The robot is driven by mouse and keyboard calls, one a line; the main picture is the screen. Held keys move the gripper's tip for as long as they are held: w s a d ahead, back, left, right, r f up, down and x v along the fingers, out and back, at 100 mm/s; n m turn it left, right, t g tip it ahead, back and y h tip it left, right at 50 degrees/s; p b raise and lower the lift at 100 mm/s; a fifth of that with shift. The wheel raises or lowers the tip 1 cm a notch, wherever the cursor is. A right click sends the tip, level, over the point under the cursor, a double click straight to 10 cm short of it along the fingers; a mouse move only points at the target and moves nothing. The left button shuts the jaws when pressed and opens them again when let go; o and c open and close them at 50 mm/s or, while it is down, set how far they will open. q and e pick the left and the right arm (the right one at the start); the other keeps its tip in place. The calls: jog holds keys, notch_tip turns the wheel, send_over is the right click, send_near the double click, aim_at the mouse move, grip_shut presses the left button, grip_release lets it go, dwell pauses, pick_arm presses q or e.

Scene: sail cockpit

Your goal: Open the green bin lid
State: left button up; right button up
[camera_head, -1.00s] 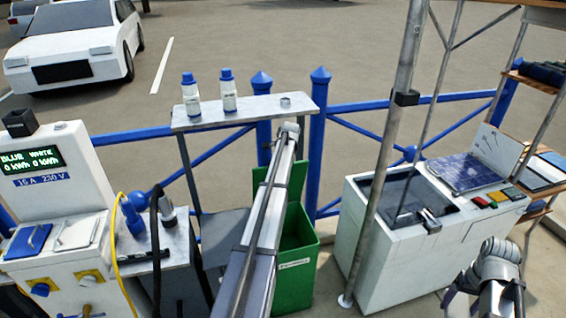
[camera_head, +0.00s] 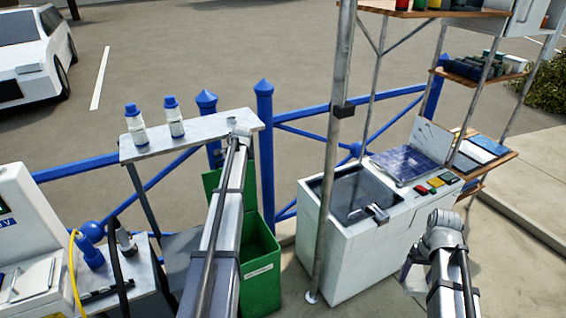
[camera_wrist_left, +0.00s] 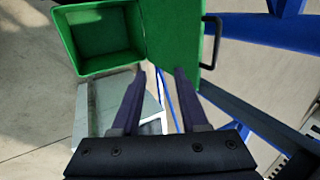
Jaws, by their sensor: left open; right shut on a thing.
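The green bin (camera_head: 262,280) stands at the middle left in the head view, behind my left arm. Its lid (camera_head: 212,190) is swung up at the back and partly hidden by that arm. In the left wrist view the bin (camera_wrist_left: 105,40) shows its empty-looking inside, and the lid (camera_wrist_left: 172,35) lies open beside it with a black handle (camera_wrist_left: 211,42) at its outer edge. My left gripper (camera_wrist_left: 160,85) is open, with nothing between its fingers, near the lid. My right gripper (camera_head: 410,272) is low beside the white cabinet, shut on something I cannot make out.
A narrow table (camera_head: 190,136) with two blue-capped bottles stands left of the bin. A white cabinet (camera_head: 340,250) and a metal pole (camera_head: 333,150) stand to the right. A blue railing (camera_head: 265,150) runs behind.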

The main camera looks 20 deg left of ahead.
notch_tip(320, 180, up, 2)
jog(key=shift+r+p, duration=0.2)
jog(key=shift+p, duration=0.45)
pick_arm(q)
jog(key=v, duration=0.2)
jog(key=shift+d+r, duration=0.1)
jog(key=shift+r, duration=0.15)
